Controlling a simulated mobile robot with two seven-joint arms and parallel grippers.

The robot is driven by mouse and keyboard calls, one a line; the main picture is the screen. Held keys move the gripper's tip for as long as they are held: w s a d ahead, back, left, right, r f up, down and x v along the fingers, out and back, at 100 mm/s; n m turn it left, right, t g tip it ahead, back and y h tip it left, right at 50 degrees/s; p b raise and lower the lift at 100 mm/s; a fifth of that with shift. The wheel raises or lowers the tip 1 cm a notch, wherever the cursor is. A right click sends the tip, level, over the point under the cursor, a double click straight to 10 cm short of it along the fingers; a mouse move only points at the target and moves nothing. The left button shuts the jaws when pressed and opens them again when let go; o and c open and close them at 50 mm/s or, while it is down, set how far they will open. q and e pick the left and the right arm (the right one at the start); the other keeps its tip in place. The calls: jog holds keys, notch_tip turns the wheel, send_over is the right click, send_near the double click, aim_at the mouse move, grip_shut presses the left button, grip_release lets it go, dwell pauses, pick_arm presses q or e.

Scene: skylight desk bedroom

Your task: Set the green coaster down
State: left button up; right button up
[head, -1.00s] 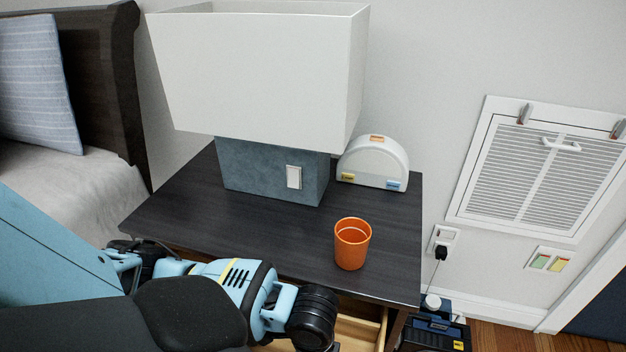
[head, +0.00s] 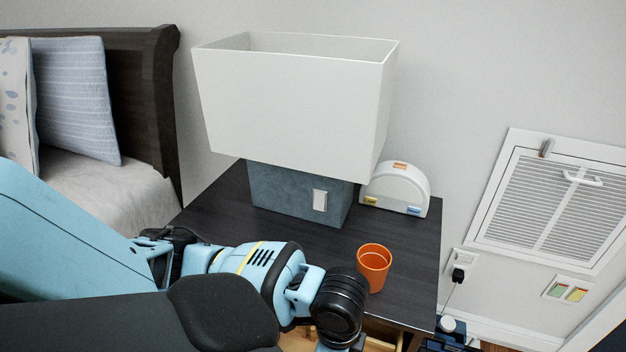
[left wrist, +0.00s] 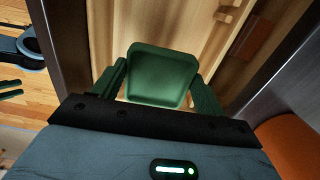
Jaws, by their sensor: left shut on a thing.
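The green coaster (left wrist: 162,80) shows in the left wrist view as a square piece with rounded corners and a raised rim. My left gripper (left wrist: 158,68) is shut on it, with one dark green finger at each side. The coaster is above the wooden inside of an open drawer (left wrist: 220,55); I cannot tell how far above, or whether it touches anything. In the head view my left wrist hangs over the front edge of the nightstand, and the coaster and fingers are hidden.
An orange cup (head: 374,265) stands near the front of the dark nightstand (head: 405,235), right beside my left wrist. A lamp (head: 300,195) and a white half-round clock-like object (head: 397,190) stand behind. A bed (head: 120,195) is at the left.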

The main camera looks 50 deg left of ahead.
pick_arm(q)
jog(key=shift+n, duration=0.3)
jog(key=r+p, duration=0.1)
jog(key=r, duration=0.1)
jog(key=w+r+p, duration=0.1)
jog(key=r, duration=0.1)
jog(key=shift+w+d+r, duration=0.1)
jog(key=shift+d, duration=0.05)
jog(key=shift+w+d+r+n, duration=0.2)
jog(key=shift+w+r+n, duration=0.25)
jog(key=shift+r, duration=0.2)
jog(key=w+n, duration=0.1)
jog(key=w+r+n+b, duration=0.1)
jog(key=shift+w+d+r+b, duration=0.2)
jog(key=shift+w+d+b, duration=0.1)
jog(key=shift+w+d, duration=0.1)
jog(key=w+r+n+b, duration=0.4)
jog(key=r+n, duration=0.3)
jog(key=n, duration=0.1)
jog(key=shift+w+d, duration=0.15)
jog(key=shift+w, duration=0.25)
pick_arm(e)
notch_tip(320, 180, down, 2)
jog(key=shift+d+f, duration=0.1)
jog(key=shift+f, duration=0.05)
pick_arm(q)
jog(key=shift+d, duration=0.1)
pick_arm(e)
jog(key=shift+d, duration=0.1)
